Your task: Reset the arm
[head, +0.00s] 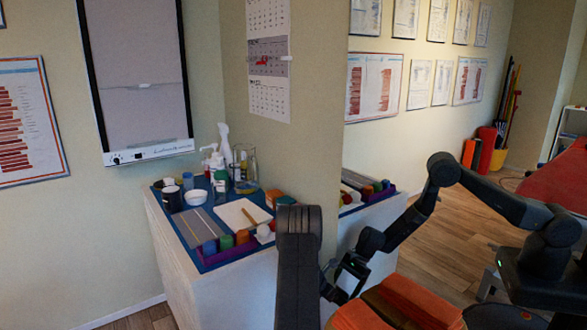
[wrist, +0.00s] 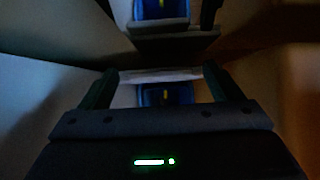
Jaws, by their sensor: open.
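My arm rises dark at the bottom centre of the head view, in front of the cabinet's right side and the wall edge. My gripper (wrist: 160,80) shows in the wrist view with its two dark fingers spread apart. I see nothing held between them. Beyond the fingers are a pale band and a small blue patch with a yellow mark, too dim to name. In the head view my real gripper is hidden behind my arm link. A mirror (head: 400,135) on the right shows a reflection of my bent arm and its gripper end.
A white cabinet (head: 185,262) stands left of my arm. Its blue top holds bottles, a white bowl (head: 195,197), cups, a clipboard (head: 240,215) and a purple tray (head: 228,255) of coloured rolls. A wall calendar (head: 268,75) and light box (head: 140,90) hang above.

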